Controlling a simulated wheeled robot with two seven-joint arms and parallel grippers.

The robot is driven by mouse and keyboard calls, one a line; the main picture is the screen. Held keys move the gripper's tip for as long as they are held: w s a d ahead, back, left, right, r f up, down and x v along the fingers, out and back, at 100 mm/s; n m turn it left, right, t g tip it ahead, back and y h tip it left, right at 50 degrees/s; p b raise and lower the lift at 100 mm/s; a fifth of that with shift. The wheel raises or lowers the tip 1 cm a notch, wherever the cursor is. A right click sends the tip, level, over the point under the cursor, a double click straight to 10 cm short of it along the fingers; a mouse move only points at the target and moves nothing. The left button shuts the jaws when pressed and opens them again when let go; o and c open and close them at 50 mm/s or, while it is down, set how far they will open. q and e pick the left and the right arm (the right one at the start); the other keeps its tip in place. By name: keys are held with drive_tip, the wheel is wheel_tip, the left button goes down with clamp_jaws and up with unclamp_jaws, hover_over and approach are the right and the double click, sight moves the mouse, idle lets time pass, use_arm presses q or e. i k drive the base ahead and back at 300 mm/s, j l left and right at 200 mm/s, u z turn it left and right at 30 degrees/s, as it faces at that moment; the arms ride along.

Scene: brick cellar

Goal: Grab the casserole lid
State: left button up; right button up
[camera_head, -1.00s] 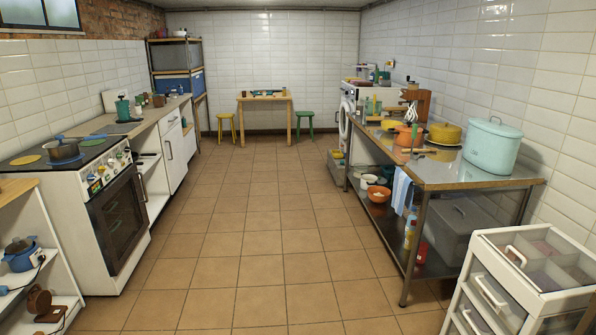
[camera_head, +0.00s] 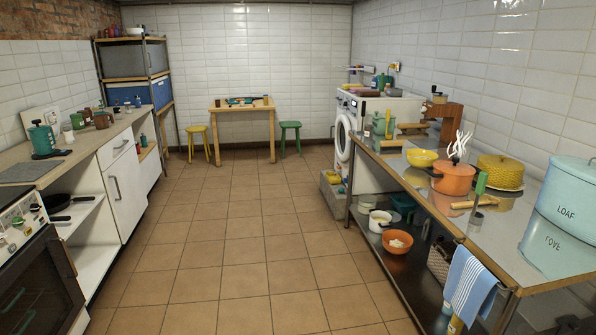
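An orange casserole (camera_head: 453,182) with side handles stands on the steel worktable (camera_head: 500,232) at the right. It seems to have a low orange lid (camera_head: 455,169) on top; the lid's edge is too small to make out clearly. A white, wispy shape rises just above it. Neither gripper shows in the head view. A small dark shape at the bottom right corner may be part of my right arm, but no fingers can be seen. The casserole is ahead and to the right, well away from me.
Around the casserole are a yellow bowl (camera_head: 421,158), a yellow round container (camera_head: 499,173), a wooden rolling-pin-like tool (camera_head: 474,204) and a large pale blue tin (camera_head: 568,198). A striped towel (camera_head: 469,284) hangs at the table's front edge. The tiled floor (camera_head: 255,250) is clear in the middle.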

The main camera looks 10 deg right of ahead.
sight(453, 166)
drive_tip(key=i+z, duration=0.2)
drive_tip(key=i, duration=0.25)
drive_tip(key=i+z, duration=0.25)
drive_tip(key=i, duration=0.2)
drive_tip(key=i+z, duration=0.2)
drive_tip(key=i, duration=0.25)
drive_tip(key=i+j+z, duration=0.25)
drive_tip(key=i, duration=0.2)
drive_tip(key=i+j+z, duration=0.2)
drive_tip(key=i, duration=0.25)
